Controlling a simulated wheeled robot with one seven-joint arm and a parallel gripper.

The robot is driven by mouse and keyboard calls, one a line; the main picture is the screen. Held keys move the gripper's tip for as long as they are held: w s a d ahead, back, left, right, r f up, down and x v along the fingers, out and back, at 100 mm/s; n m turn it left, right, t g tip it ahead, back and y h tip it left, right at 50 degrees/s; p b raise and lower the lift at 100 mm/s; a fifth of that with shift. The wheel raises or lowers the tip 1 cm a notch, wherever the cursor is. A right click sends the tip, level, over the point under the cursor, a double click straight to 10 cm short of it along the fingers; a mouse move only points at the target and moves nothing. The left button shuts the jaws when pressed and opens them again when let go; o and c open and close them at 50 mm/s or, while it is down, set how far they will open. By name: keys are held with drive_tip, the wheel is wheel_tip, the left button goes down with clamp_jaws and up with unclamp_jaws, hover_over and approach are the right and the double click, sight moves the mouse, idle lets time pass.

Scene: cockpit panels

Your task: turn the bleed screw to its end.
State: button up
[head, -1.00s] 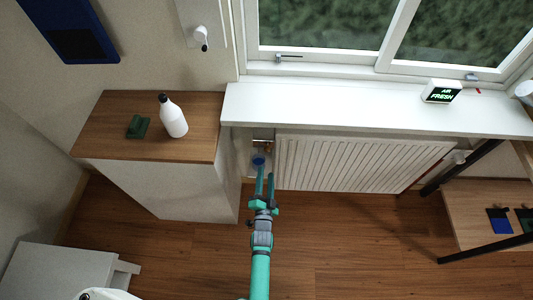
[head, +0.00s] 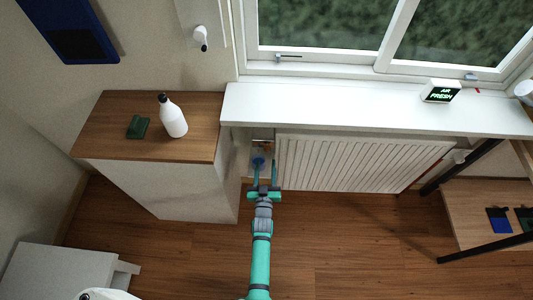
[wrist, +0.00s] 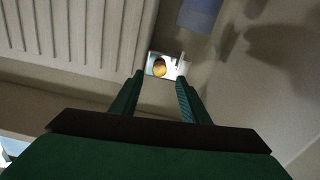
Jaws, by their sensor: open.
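The bleed screw seems to be the small round brass head (wrist: 159,67) on a white plate (wrist: 154,56) in the wrist view. In the head view a small brass-coloured part (head: 267,149) shows beside the radiator's left end, under the sill. My gripper (head: 265,168) is open and reaches toward it from the front. In the wrist view my gripper (wrist: 160,78) has its fingertips either side of the screw's line, with the screw showing just past them. No contact is visible, and the depth between tips and screw is hard to judge.
The ribbed white radiator (head: 350,164) is right of the screw. A wooden-topped cabinet (head: 95,130) stands left, with a white bottle (head: 172,120) on it. The white sill (head: 350,110) overhangs above. The floor in front is clear.

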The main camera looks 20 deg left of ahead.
sight(267, 151)
drive_tip(key=x, duration=0.6)
drive_tip(key=shift+w+f, duration=0.1)
drive_tip(key=shift+w, duration=0.25)
